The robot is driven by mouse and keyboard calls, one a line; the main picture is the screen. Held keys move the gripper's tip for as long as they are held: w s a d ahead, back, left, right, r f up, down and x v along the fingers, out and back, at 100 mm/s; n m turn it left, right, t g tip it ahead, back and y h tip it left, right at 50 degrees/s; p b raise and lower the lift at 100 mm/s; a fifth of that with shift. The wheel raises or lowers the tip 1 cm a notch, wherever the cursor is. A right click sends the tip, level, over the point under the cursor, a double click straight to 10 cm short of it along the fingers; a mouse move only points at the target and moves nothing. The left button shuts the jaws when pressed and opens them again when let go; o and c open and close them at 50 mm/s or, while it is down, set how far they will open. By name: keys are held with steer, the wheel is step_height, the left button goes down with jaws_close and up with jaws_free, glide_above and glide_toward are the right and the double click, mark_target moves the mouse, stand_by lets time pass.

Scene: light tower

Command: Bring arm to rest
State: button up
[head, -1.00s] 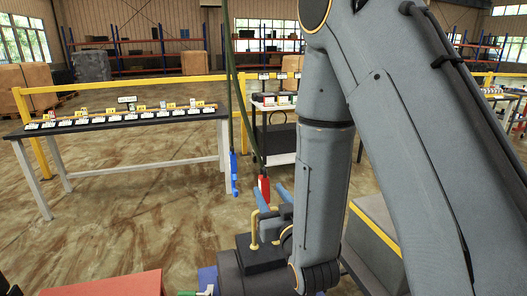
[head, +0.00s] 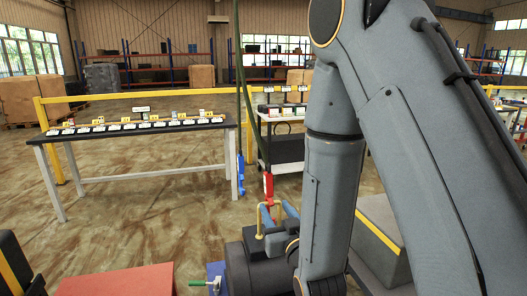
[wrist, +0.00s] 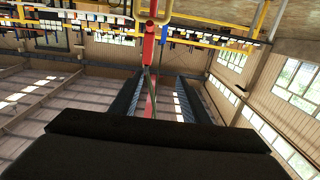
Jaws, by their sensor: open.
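My gripper (head: 279,211) is at the lower middle of the head view, at the end of my grey arm. Its jaws show apart in the wrist view (wrist: 160,98), as two dark fingers. A red hanging piece (head: 268,184) on a dark cable shows just beyond the gripper in the head view. In the wrist view, red pieces (wrist: 148,48) line up with the gap between the fingers; I cannot tell whether they touch anything. Nothing is clearly held.
A blue hanging piece (head: 240,172) is left of the red one. A long table (head: 105,133) with several small labelled items stands at the left, before a yellow rail (head: 90,98). A red surface (head: 115,281) is at the front left. Open floor lies between.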

steer(key=s+d+f+m+g+h, duration=0.2)
steer(key=s+d+f+g+h, duration=0.2)
steer(key=d+f+g, duration=0.4)
steer(key=s+d+r+g, duration=0.1)
steer(key=s+d+g, duration=0.3)
steer(key=s, duration=0.5)
steer(key=s+d+r+m+g, duration=0.1)
steer(key=s+d+g, duration=0.3)
steer(key=s, duration=0.4)
steer(key=shift+s+r+g+h, duration=0.2)
steer(key=shift+s+g+h, duration=0.1)
steer(key=shift+s, duration=0.05)
steer(key=shift+c, duration=1.3)
steer(key=shift+d, duration=0.2)
